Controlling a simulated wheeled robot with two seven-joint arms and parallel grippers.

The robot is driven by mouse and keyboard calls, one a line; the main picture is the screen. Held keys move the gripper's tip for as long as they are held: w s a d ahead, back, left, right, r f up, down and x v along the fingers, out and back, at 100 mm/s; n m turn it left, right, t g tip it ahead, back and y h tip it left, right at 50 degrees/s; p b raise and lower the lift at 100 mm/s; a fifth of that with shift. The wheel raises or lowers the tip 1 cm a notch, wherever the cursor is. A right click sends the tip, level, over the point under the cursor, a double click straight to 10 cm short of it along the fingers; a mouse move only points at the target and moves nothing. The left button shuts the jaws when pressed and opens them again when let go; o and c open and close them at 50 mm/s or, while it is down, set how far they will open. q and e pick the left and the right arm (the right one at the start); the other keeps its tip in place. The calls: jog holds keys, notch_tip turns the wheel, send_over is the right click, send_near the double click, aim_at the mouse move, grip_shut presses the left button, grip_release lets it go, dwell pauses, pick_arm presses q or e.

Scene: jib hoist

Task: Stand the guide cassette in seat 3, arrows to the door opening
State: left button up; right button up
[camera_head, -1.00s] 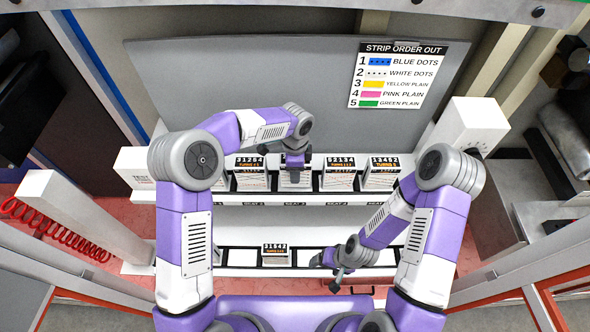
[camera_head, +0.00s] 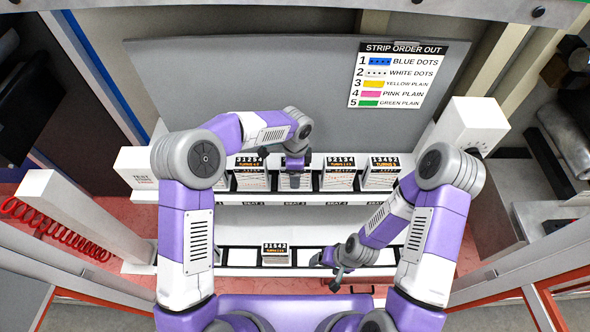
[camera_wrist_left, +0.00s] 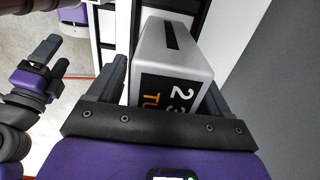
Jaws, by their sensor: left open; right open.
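Guide cassettes with number labels stand in a row on the upper shelf (camera_head: 228,197): 31254 (camera_head: 251,178), 52134 (camera_head: 341,177) and 13452 (camera_head: 382,176). Another cassette, labelled 31542 (camera_head: 276,254), stands on the lower shelf. My left gripper (camera_head: 294,178) is at the upper row between 31254 and 52134. In the left wrist view its open fingers straddle a grey cassette (camera_wrist_left: 172,55) with a dark top slot; only part of its number shows. In the head view the gripper mostly hides this cassette. My right gripper (camera_head: 332,275) is open and empty near the lower shelf.
A strip order chart (camera_head: 402,75) hangs on the grey back panel (camera_head: 250,80). A white box (camera_head: 138,168) stands at the upper shelf's left end. A white post (camera_head: 90,215) with a red coiled hose (camera_head: 55,238) stands at left. The lower shelf has bare room beside its cassette.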

pick_arm(q)
notch_tip(320, 180, up, 12)
jog(key=shift+r, duration=0.1)
dwell(0.7)
